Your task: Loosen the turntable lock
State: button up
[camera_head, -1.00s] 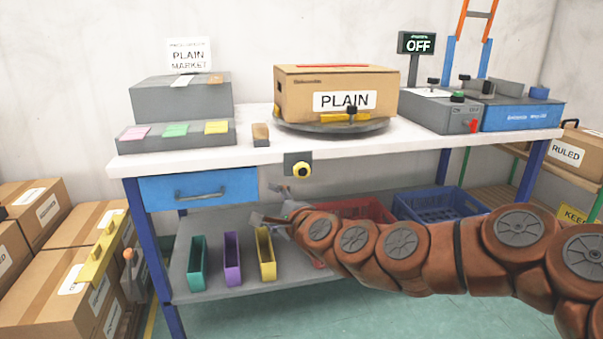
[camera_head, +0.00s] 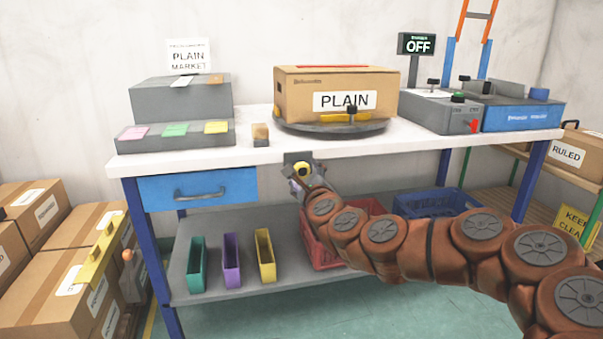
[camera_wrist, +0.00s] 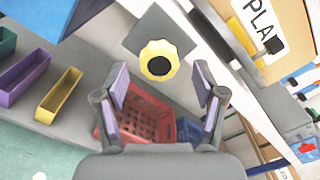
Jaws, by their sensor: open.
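The turntable (camera_head: 300,128) is a dark round plate on the white bench top, with a cardboard box marked PLAIN (camera_head: 300,92) on it. A yellow knob with a black centre sits on a grey plate (camera_head: 289,157) at the bench's front edge. In the wrist view the knob (camera_wrist: 159,60) lies just beyond my fingertips and its grey plate (camera_wrist: 150,28) shows behind it. My gripper (camera_wrist: 160,85) is open, one finger on either side of the line to the knob, not closed on it. In the head view my gripper (camera_head: 297,182) partly covers the knob.
A blue drawer (camera_head: 215,188) is left of the knob. Yellow, purple and green bins stand on the lower shelf, with red (camera_head: 326,250) and blue (camera_head: 437,202) crates to the right. A sign reading OFF (camera_head: 417,43) stands at the back right.

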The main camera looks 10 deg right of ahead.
aim_at(303, 172)
jog(key=shift+w+b, duration=0.3)
jog(key=shift+w, duration=1.45)
jog(key=shift+c, duration=0.2)
jog(key=c, duration=1.1)
